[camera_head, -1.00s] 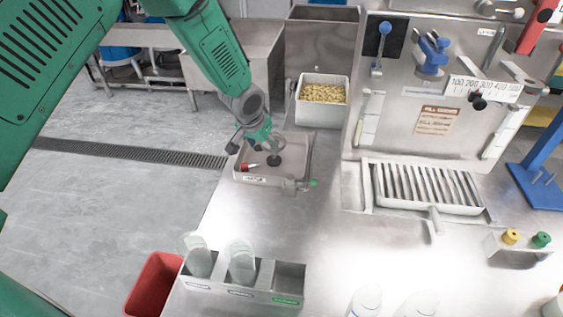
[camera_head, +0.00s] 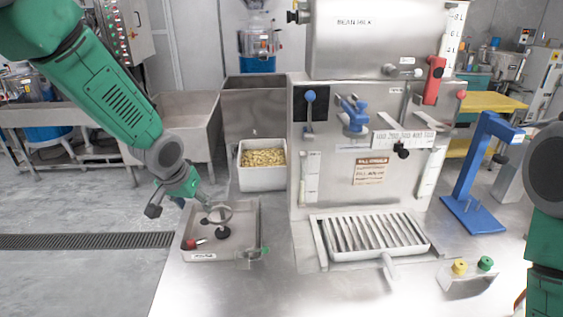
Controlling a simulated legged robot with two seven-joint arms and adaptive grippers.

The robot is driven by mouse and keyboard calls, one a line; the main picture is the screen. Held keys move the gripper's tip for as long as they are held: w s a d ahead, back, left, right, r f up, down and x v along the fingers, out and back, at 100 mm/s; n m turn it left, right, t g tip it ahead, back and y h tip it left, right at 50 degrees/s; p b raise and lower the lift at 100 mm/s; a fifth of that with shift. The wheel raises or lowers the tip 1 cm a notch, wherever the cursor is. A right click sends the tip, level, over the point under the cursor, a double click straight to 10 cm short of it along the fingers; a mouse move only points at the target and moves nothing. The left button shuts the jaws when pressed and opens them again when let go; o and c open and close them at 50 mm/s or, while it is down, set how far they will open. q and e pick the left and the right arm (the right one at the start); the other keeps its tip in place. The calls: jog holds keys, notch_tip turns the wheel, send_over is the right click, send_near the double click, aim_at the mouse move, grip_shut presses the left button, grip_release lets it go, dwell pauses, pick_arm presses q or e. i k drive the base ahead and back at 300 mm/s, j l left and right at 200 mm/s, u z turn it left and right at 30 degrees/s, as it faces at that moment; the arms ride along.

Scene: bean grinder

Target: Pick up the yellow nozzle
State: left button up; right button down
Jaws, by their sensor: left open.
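The yellow nozzle (camera_head: 459,267) stands upright beside a green nozzle (camera_head: 486,263) on a small metal holder (camera_head: 468,287) at the lower right of the table. My left gripper (camera_head: 179,206) is open and empty, at the back left corner of a shallow metal tray (camera_head: 190,253), far to the left of the yellow nozzle. Part of my right arm stands at the right edge; its gripper is out of the picture.
The grinder (camera_head: 335,190) with its slotted outlet tray (camera_head: 378,258) stands between my left gripper and the nozzles. A white bin of beans (camera_head: 263,182) is behind the shallow tray. A blue stand (camera_head: 470,205) is behind the nozzles. The front middle of the table is clear.

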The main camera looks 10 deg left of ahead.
aim_at(460, 266)
jog(key=k, duration=1)
